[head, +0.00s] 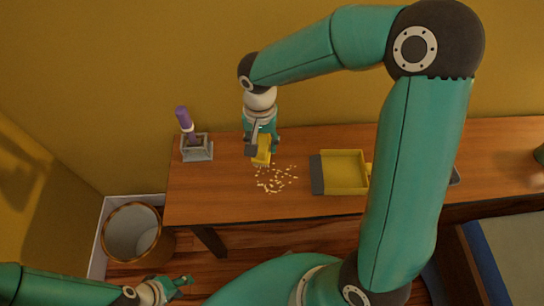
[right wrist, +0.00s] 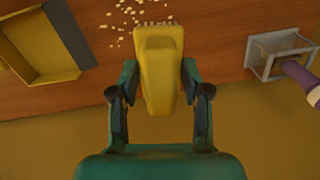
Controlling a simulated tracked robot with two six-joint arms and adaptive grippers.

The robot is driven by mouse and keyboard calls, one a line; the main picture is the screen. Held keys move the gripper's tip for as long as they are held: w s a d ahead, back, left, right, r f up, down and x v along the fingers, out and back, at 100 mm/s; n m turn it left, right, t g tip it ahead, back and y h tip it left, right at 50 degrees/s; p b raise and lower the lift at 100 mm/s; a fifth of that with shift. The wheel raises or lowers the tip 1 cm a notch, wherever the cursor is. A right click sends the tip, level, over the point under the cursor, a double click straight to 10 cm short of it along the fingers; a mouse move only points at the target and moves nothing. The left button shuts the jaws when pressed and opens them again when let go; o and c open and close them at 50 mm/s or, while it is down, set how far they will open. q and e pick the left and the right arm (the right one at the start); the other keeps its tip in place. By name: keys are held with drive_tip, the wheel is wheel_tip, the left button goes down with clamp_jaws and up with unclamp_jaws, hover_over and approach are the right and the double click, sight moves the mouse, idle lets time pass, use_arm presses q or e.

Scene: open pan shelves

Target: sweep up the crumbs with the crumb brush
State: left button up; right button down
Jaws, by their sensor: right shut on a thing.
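My right gripper (head: 262,148) is shut on the yellow crumb brush (head: 262,157), over the wooden table beside the crumbs. In the right wrist view the brush (right wrist: 160,72) sits between the two fingers of my right gripper (right wrist: 160,95), its far end close to the crumbs (right wrist: 136,14). The pale crumbs (head: 275,179) lie scattered on the table between the brush and a yellow dustpan (head: 345,172) with a grey lip facing them. The dustpan also shows in the wrist view (right wrist: 35,45). My left gripper (head: 184,284) is low at the left, off the table, open and empty.
A grey holder (head: 197,153) with a purple-handled thing (head: 185,121) stands at the table's left end. A round bin (head: 133,232) is on the floor at the left. My right arm hides part of the table (head: 500,150) right of the dustpan.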

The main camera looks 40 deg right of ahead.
drive_tip(key=s+m, duration=0.1)
drive_tip(key=s+f+m, duration=0.1)
drive_tip(key=s+m, duration=0.1)
drive_tip(key=shift+s+d+f, duration=0.25)
drive_tip(key=shift+s+d, duration=0.1)
drive_tip(key=shift+d, duration=0.05)
drive_tip(key=shift+b, duration=0.3)
wheel_tip(320, 180, down, 5)
drive_tip(key=b, duration=0.5)
drive_tip(key=shift+s+f, duration=0.1)
drive_tip(key=shift+f, duration=0.05)
drive_tip(key=shift+b, duration=0.3)
drive_tip(key=shift+a, duration=0.1)
idle(0.4)
